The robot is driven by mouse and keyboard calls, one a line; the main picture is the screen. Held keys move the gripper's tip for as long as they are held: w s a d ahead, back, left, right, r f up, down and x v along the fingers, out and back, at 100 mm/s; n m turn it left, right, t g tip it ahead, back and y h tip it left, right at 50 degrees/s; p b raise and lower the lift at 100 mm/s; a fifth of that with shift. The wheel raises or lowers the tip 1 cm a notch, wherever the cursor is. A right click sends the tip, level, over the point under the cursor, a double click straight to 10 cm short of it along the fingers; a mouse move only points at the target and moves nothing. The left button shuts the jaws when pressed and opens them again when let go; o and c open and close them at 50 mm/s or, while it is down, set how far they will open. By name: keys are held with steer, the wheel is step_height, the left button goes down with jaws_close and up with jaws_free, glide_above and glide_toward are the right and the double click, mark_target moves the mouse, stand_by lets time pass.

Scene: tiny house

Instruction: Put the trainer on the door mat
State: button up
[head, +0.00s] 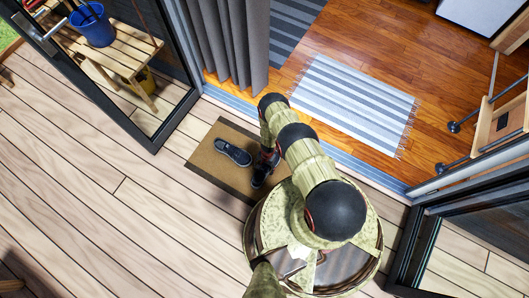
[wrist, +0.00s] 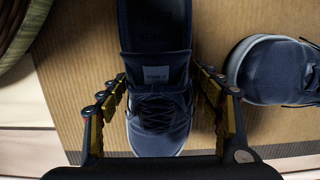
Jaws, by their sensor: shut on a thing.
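My gripper (wrist: 160,82) is shut on a dark blue trainer (wrist: 158,125) with a pale sole edge, one finger along each side of it. The trainer points toward the bottom of the wrist view. In the head view my gripper (head: 268,157) and the held trainer (head: 261,175) are partly hidden by my arm. The trainer is over the brown door mat (head: 212,172); I cannot tell whether its sole touches it. A matching second trainer (head: 233,152) lies on the mat to the left, and shows at the right of the wrist view (wrist: 272,70).
The mat lies on plank decking (head: 110,215) before an open glass door (head: 150,130). A wooden bench (head: 125,50) with a blue bucket (head: 92,26) stands at the upper left. Inside are a grey curtain (head: 230,45) and a striped rug (head: 355,100).

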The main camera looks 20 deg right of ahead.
steer(key=shift+w+r, duration=0.1)
steer(key=o, duration=1.4)
steer(key=shift+o, duration=0.2)
